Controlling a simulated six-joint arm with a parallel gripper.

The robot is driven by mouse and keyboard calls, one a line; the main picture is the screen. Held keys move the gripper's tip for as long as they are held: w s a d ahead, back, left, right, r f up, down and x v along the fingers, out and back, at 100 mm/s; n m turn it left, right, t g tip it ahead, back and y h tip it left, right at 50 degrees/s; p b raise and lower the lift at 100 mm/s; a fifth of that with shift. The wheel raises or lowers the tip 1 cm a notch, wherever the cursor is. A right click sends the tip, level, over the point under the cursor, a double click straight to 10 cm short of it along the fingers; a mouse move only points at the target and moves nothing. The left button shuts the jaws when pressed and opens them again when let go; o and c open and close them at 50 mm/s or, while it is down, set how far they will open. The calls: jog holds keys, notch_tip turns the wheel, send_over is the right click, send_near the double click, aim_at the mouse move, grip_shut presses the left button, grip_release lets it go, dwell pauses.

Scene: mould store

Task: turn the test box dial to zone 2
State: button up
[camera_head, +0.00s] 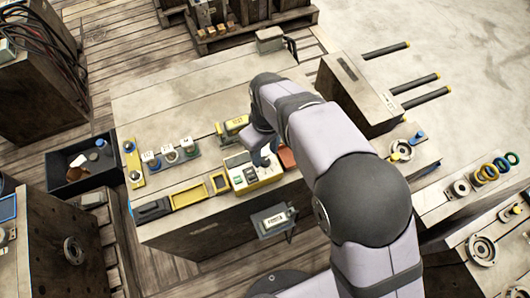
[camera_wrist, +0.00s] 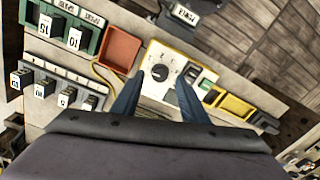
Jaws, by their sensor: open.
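The test box (camera_head: 264,182) has a pale face with yellow edges and lies on the bench. It also shows in the wrist view (camera_wrist: 154,55). Its round dial (camera_wrist: 160,73) has a dark knob and small marks around it; the zone it points at is too small to read. My gripper (camera_wrist: 161,78) is open, with one dark blue finger on each side of the dial. I cannot tell how high the fingertips are above the face. In the head view my gripper (camera_head: 262,150) is over the box, and my arm hides part of the area.
An orange tray (camera_wrist: 121,49) sits close beside the box. Yellow trays (camera_head: 189,195) lie on its other side. A green rack (camera_wrist: 87,38) with labelled pieces stands nearby. A grey labelled box (camera_head: 273,219) projects at the bench's front edge. The bench's back left (camera_head: 165,105) is clear.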

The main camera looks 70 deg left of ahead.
jog(key=shift+f, duration=1.05)
grip_shut()
